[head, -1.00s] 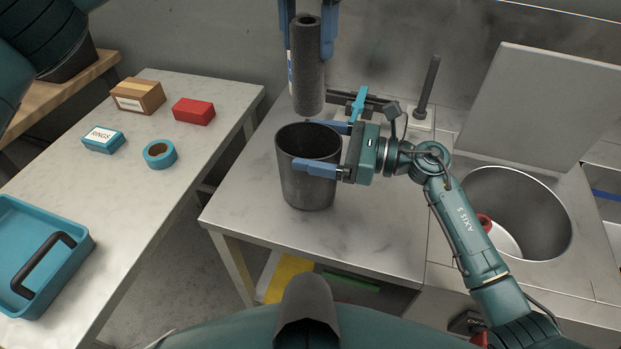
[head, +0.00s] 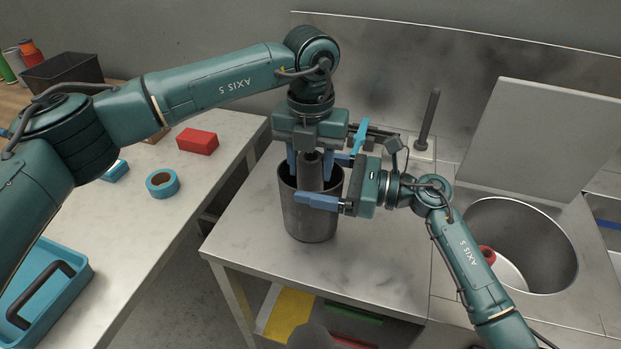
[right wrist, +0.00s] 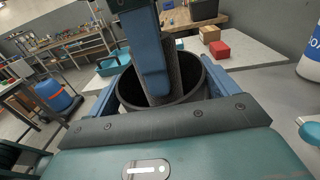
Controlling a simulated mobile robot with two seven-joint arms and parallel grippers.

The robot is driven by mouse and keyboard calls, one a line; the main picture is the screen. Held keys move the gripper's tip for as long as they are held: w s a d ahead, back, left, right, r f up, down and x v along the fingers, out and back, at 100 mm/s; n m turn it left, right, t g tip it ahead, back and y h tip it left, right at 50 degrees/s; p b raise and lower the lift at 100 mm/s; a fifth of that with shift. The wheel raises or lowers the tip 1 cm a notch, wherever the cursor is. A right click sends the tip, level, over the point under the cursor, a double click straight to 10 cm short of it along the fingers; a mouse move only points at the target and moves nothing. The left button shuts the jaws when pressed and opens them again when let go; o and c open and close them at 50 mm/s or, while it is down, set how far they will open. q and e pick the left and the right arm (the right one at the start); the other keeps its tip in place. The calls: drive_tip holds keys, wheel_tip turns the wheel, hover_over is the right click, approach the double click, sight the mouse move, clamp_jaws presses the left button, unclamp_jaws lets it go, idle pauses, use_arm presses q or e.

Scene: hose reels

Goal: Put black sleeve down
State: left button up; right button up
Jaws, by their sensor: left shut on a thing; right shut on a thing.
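The black sleeve (head: 311,172) is a dark upright cylinder, held by my left gripper (head: 309,168) from above. Its lower part is inside the dark metal pot (head: 311,222), hidden by the pot's wall. In the right wrist view the sleeve (right wrist: 174,75) shows behind a blue finger, reaching down into the pot's opening (right wrist: 202,90). My right gripper (head: 322,180) is shut on the pot, with its blue fingers on either side near the rim. The pot stands on the grey table (head: 245,232).
A sink (head: 530,225) with a red-ended thing in it lies right of the table. A left table holds a blue tape roll (head: 162,183), a red box (head: 197,141) and a blue tray (head: 75,268). A dark post (head: 428,120) stands behind the pot.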

use_arm(q)
drive_tip(key=shift+f, duration=1.95)
drive_tip(key=shift+f, duration=0.1)
drive_tip(key=o, duration=0.9)
drive_tip(key=shift+o, duration=0.2)
wheel_tip(320, 180, up, 12)
